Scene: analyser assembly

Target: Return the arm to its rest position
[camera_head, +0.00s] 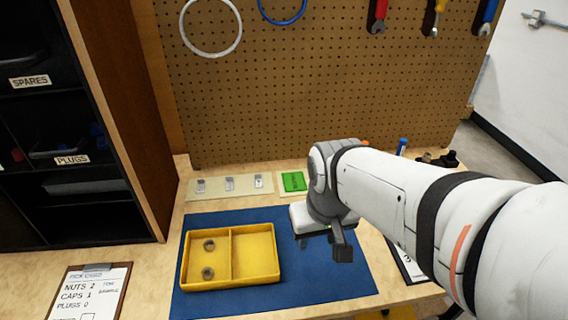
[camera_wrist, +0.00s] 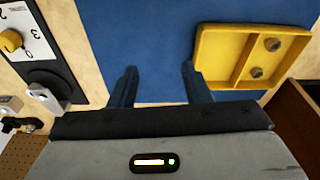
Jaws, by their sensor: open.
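My gripper (camera_head: 322,250) is above the right part of the blue mat (camera_head: 340,284), to the right of the yellow tray and apart from it. In the wrist view my gripper (camera_wrist: 158,72) has its two dark fingers spread, with only blue mat seen between them. The yellow tray (camera_head: 232,232) has two compartments. Its left one holds two grey nuts, one farther back (camera_head: 209,245) and one nearer (camera_head: 208,273); the right one is empty. Both nuts also show in the wrist view (camera_wrist: 272,44). My arm comes in from the right and hides part of the bench.
A dark shelf (camera_head: 120,110) with labelled bins stands at the left. A pegboard (camera_head: 300,90) with hanging tools rises behind the bench. A clipboard (camera_head: 92,285) lies front left. A strip with small parts (camera_head: 205,188) and a green block (camera_head: 294,181) lie behind the mat.

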